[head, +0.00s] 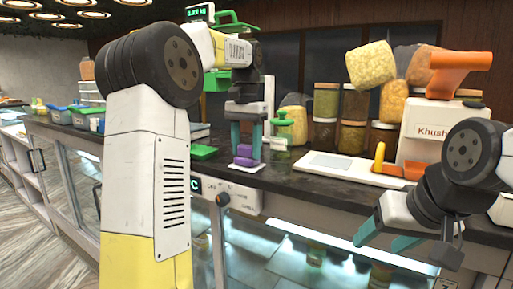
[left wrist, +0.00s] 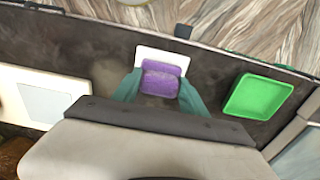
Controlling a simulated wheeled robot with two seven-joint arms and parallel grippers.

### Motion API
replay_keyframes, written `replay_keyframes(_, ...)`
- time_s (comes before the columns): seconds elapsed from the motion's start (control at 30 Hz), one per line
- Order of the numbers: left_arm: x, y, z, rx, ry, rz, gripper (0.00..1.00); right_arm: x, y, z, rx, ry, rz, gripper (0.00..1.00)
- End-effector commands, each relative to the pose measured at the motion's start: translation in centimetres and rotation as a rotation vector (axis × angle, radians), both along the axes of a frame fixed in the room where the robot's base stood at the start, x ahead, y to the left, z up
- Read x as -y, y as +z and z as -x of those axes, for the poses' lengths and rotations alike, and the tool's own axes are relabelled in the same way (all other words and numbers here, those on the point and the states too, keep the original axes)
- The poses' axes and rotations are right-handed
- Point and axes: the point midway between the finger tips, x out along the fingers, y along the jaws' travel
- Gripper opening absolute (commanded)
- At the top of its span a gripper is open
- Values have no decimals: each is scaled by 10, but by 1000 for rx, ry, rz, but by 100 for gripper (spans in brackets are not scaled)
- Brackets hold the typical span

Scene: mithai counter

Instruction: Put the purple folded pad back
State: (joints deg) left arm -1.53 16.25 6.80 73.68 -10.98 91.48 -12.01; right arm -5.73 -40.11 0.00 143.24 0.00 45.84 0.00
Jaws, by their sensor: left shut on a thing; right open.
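The purple folded pad (head: 244,156) is at the counter in the head view, low over a white square (head: 247,167). In the left wrist view the pad (left wrist: 161,79) lies between my fingers, with the white square (left wrist: 163,54) showing beyond and around it. My left gripper (head: 246,143) points down and is shut on the pad. I cannot tell whether the pad touches the white square. My right gripper (head: 382,240) is open and empty, in front of the counter edge at the lower right.
A green tray (left wrist: 258,96) lies beside the pad on the dark counter. A green-topped jar (head: 284,128) stands close by. A white scale (head: 335,166) and an orange scoop (head: 380,160) are to the right. Storage jars (head: 326,102) stand behind.

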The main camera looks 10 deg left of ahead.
Motion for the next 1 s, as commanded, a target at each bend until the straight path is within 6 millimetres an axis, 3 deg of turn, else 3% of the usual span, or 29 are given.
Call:
replay_keyframes(0.27,0,-2,0,0,0,0,12,0,0,0,0,0,0,59)
replay_keyframes(0.3,0,-2,0,1,0,0,52,0,0,0,0,0,0,59)
replay_keyframes(0.4,0,-2,0,1,0,0,72,0,0,0,0,0,0,59)
replay_keyframes(0.77,0,1,0,2,0,1,72,0,0,0,0,0,0,59)
replay_keyframes(1.0,1,36,-1,6,-1,1,72,0,0,0,0,0,0,59)
